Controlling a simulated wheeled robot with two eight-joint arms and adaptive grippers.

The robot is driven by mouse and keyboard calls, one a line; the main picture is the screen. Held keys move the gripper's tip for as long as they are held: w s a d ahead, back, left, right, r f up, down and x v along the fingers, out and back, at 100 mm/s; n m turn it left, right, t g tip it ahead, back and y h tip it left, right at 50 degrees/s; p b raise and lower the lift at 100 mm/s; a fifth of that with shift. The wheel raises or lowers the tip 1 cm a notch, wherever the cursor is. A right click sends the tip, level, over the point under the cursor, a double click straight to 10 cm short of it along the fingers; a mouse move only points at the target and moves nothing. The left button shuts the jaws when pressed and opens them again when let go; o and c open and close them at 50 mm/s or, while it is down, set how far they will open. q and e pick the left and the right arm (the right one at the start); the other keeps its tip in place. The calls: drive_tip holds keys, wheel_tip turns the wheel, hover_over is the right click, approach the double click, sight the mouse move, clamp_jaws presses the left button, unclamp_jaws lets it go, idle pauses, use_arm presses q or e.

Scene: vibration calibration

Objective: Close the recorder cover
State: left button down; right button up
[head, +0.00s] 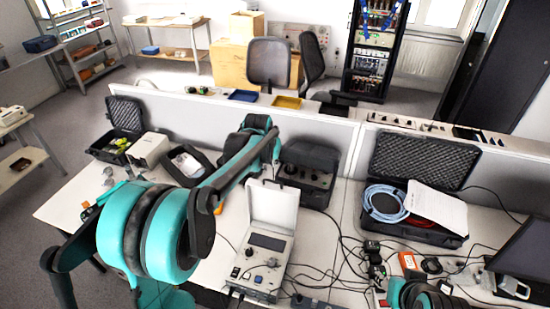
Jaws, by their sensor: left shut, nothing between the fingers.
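The recorder (262,263) is a pale grey box with a dark display, knobs and sockets on its top panel, on the desk at centre. Its cover (272,206) stands open and raised at the back edge. My left arm reaches from the lower left across the desk, and its gripper (276,163) is small and partly hidden behind the arm. It is shut and empty, near the far side of the raised cover; I cannot tell whether it touches. Only part of my right arm shows at the bottom right; its gripper is out of view.
A dark instrument case (308,174) stands just behind the recorder. An open black case (425,158) with coiled cables is to the right. Loose cables cross the desk beside the recorder. A low grey partition (330,128) runs behind the desk.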

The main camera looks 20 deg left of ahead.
use_arm(q)
drive_tip(key=w, duration=0.2)
drive_tip(key=p, duration=0.1)
hover_over(273, 185)
drive_tip(key=f, duration=0.9)
drive_tip(key=shift+w+d+f, duration=0.1)
drive_tip(key=shift+w, duration=0.3)
drive_tip(key=shift+s, duration=0.45)
use_arm(e)
wheel_tip(273, 185, up, 2)
drive_tip(key=shift+s+r, duration=0.1)
drive_tip(key=shift+r, duration=0.05)
use_arm(q)
drive_tip(key=shift+w+f, duration=0.1)
drive_tip(key=shift+w, duration=0.05)
drive_tip(key=shift+s, duration=0.2)
